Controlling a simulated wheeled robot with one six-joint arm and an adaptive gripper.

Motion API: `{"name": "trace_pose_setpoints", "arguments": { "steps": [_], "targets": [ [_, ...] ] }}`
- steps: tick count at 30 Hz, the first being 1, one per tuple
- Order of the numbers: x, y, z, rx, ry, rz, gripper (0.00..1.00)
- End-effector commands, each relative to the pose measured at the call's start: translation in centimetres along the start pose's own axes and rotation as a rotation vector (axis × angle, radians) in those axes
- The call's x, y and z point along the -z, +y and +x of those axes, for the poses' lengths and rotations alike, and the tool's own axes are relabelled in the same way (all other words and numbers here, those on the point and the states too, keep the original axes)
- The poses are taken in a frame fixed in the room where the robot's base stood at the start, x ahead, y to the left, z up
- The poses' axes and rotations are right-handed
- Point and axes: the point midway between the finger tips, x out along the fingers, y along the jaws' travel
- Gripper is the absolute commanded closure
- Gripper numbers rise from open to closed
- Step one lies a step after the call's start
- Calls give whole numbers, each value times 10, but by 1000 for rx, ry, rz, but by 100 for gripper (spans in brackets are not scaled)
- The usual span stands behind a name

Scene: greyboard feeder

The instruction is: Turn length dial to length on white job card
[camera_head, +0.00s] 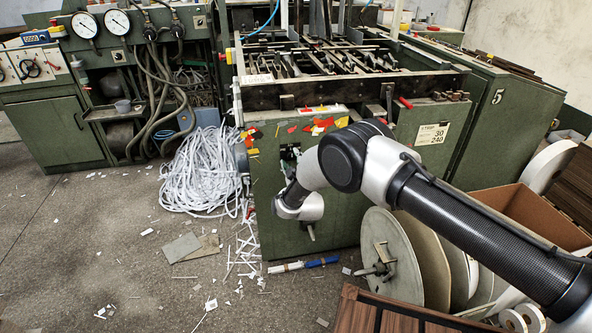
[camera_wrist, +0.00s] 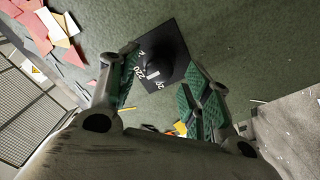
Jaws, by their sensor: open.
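The length dial (camera_wrist: 170,58) is a black knob on a black square plate with white numbers, on a green panel. One number looks like 220; others are too small or hidden. A white mark shows on the knob. My gripper (camera_wrist: 160,82) is open, with a green-padded finger on either side of the dial; I cannot tell whether either finger touches it. In the head view the dial and my fingertips are hidden by my arm at the machine's front. The white job card (camera_head: 432,133) is on the front panel, right of my arm, and shows 30 and 240.
The green machine (camera_head: 335,220) fills the middle. Red and yellow stickers (camera_wrist: 62,32) are near the dial. A white strip heap (camera_head: 203,170) lies left of the machine. Large reels (camera_head: 392,255) and a cardboard box (camera_head: 530,215) stand at lower right. The floor at lower left is mostly open, with scraps.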

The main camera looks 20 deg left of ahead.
Motion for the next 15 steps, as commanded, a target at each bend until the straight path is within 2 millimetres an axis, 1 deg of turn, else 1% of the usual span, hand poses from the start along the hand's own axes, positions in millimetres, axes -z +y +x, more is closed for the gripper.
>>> {"name": "trace_pose_setpoints", "arguments": {
  "steps": [9, 12, 15],
  "targets": [
    [0, -1, -70, 4, 0, -3, 51],
    [0, 0, -88, 3, 0, -1, 51],
    [0, -1, -100, 2, 0, -1, 51]
  ]
}}
